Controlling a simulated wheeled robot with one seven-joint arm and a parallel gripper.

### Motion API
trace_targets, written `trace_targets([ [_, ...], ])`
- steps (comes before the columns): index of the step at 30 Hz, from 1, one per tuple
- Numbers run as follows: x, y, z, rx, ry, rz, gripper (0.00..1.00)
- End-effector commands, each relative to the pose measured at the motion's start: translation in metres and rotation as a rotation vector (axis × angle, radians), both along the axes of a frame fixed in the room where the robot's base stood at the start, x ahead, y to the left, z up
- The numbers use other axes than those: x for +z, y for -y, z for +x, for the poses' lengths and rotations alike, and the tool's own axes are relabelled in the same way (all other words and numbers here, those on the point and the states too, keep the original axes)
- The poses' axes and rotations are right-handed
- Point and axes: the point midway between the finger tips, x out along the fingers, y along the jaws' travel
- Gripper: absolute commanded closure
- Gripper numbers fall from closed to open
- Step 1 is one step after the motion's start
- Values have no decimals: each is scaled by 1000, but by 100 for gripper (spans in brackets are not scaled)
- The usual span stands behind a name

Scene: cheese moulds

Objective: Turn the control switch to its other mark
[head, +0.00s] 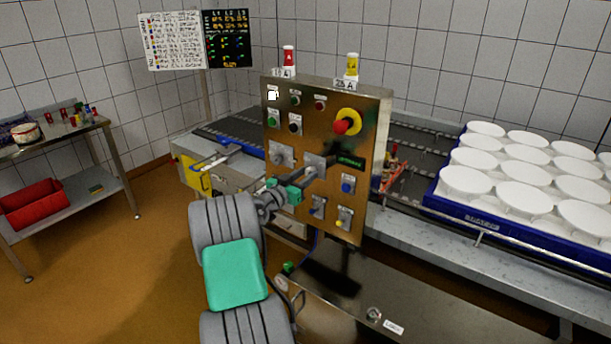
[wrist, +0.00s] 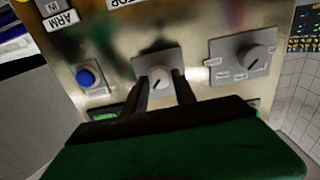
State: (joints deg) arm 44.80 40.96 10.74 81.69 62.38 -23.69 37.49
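A rotary switch with a round grey knob on a square grey plate (wrist: 157,62) sits on the steel control panel (head: 338,105). In the head view its plate (head: 315,159) is partly covered by my gripper (head: 314,173). In the wrist view the two dark fingers of my gripper (wrist: 161,88) stand on either side of the knob (wrist: 160,76), with small gaps showing. The gripper looks open around it. The knob has a pale pointer line; no marks on its plate are readable.
A second rotary switch with several labels (wrist: 245,54) and a blue button (wrist: 86,78) flank this knob. A red-and-yellow emergency stop (head: 347,122) juts out above. A conveyor with a blue tray (head: 450,210) of white moulds is at right.

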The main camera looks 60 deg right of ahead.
Motion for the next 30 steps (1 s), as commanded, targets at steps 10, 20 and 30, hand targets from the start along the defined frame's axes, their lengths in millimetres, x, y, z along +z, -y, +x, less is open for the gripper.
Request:
trace_targets([
  [10,0,0,0,0,0,0,97],
  [20,0,0,0,0,-7,1,100],
  [30,-3,0,1,0,-129,21,100],
])
